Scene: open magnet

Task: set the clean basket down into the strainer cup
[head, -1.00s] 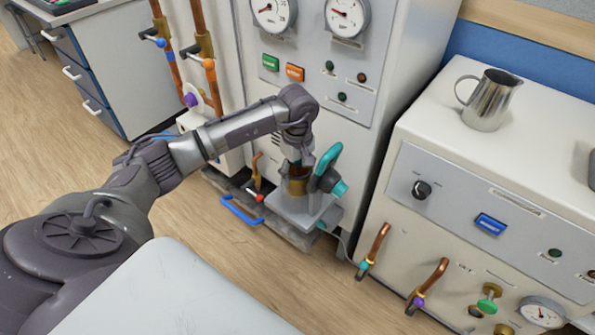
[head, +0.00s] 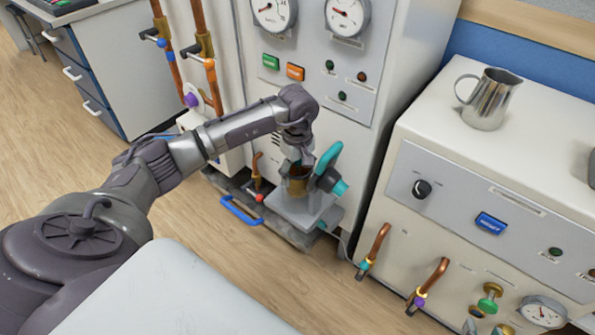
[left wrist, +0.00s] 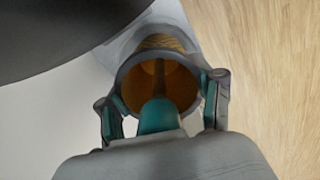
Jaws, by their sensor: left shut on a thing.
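My left gripper (head: 298,158) points down at the strainer unit, and in the left wrist view (left wrist: 163,92) its two teal-padded fingers are closed on opposite sides of a round grey rim. This is the basket (left wrist: 184,86), with a brown-gold inside, a dark upright stem in the middle and a mesh-like outer side. In the head view the basket shows as a brown cylinder (head: 298,187) under the gripper, upright. The strainer cup around or below it is mostly hidden; I cannot tell how deep the basket sits. My right gripper is not in view.
A teal curved handle (head: 328,158) rises close to the gripper's right, on a grey stand (head: 305,216). A blue handle (head: 240,212) lies to the left. Copper pipes with taps (head: 375,247) stick out of the cabinet at right. A metal pitcher (head: 487,100) stands on top.

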